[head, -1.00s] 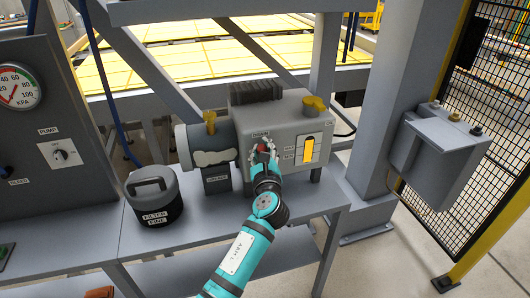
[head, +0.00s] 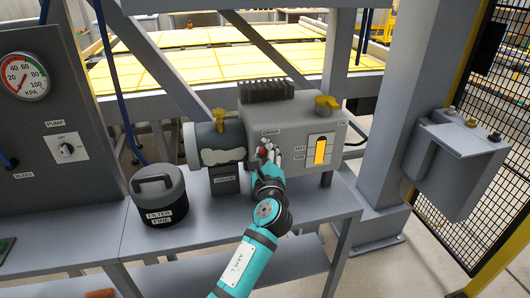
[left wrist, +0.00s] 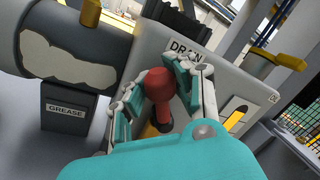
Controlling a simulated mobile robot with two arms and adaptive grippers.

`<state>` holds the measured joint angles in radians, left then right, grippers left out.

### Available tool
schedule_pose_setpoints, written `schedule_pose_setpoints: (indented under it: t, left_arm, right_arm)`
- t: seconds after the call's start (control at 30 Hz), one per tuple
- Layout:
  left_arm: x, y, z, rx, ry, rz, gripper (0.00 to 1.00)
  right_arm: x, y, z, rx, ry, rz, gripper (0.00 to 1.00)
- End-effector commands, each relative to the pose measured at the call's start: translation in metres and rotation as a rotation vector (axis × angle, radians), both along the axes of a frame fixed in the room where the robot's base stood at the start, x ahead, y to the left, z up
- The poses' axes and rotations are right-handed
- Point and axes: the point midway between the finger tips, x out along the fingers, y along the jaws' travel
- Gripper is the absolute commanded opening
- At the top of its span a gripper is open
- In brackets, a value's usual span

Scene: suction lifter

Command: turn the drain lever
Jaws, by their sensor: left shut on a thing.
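The drain lever is red with a round knob (left wrist: 160,84) and a short red stem, under the DRAIN label (left wrist: 186,48) in the left wrist view. The fingers also show in the left wrist view (left wrist: 158,92). My right gripper is in no view.
A dark filter canister (head: 157,194) stands on the grey bench (head: 140,238) left of the pump. A yellow cap (head: 326,102) tops the housing beside the oil sight window (head: 320,151). A panel with gauge (head: 23,76) is at left, a grey post (head: 410,110) at right.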

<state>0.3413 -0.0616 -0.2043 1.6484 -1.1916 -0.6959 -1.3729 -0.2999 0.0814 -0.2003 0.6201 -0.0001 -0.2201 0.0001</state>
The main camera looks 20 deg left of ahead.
Motion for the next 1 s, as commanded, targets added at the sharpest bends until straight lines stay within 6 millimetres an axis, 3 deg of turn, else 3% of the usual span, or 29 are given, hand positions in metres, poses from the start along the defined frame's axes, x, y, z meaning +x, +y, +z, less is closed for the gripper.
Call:
schedule_pose_setpoints:
  t: [0.03,0.13,0.17,0.4,0.77,1.0]
  left_arm:
    - [-0.001,-0.003,-0.008,0.000,0.016,-0.003,0.00]
    - [-0.001,-0.003,-0.008,0.000,0.016,-0.004,0.00]
    - [-0.001,-0.003,-0.008,0.000,0.016,-0.004,0.21]
    - [-0.001,-0.002,-0.005,0.000,0.010,-0.003,0.52]
    - [-0.006,-0.004,-0.003,0.001,0.005,-0.002,0.52]
    - [-0.045,-0.022,-0.009,-0.001,0.008,-0.003,0.52]
  right_arm:
    - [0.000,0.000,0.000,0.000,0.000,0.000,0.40]
    - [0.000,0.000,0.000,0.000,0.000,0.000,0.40]
    - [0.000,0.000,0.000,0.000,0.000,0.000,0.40]
    - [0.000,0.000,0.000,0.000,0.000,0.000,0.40]
    - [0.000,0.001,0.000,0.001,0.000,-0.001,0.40]
    - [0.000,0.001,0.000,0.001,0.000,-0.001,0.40]
